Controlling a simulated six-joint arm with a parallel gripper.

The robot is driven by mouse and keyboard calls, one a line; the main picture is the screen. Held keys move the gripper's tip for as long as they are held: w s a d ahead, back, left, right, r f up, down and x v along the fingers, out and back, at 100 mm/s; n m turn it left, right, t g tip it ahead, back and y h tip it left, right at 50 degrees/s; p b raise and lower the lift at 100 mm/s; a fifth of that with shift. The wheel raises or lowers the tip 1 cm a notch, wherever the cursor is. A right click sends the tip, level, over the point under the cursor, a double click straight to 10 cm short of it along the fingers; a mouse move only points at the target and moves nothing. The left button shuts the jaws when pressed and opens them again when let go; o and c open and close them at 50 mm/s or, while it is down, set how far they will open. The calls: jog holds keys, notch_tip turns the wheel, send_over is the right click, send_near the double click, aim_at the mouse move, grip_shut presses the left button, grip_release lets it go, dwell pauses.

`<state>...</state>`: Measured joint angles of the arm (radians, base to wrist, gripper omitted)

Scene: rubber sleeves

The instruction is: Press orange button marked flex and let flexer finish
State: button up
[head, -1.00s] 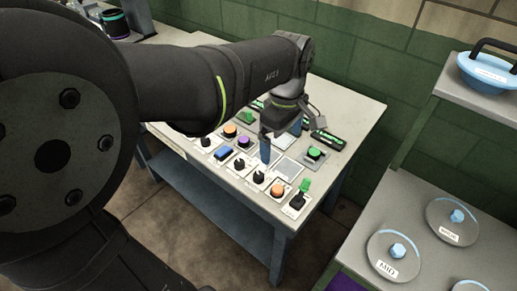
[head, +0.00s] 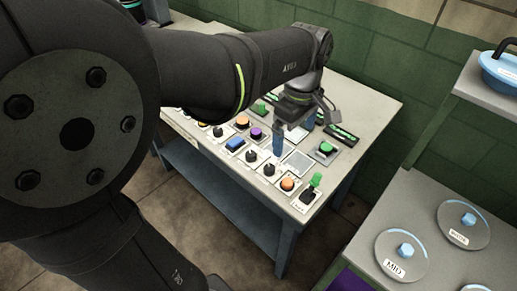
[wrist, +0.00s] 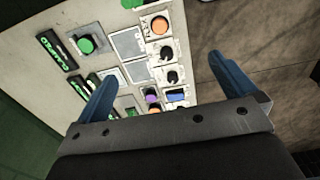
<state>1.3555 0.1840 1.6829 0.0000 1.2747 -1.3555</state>
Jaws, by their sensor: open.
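My gripper (head: 284,140) is open and empty above the table of controls; its two blue fingers stand wide apart in the wrist view (wrist: 166,88). One orange button (head: 288,184) sits near the front right corner of the panel, next to a green-topped lever. It shows at the top of the wrist view (wrist: 160,25), ahead of the fingertips and apart from them. Another orange button (head: 242,121) sits farther left, near the purple button. I cannot identify the flexer.
Close around are a purple button (head: 256,133), a blue button (head: 235,143), a green button (head: 326,147), dark knobs (head: 269,170) and the upright green lever (head: 315,182). A shelf (head: 440,200) with round lids stands at the right. A green brick wall is behind.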

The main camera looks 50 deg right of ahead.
grip_shut()
dwell(0.3)
dwell(1.3)
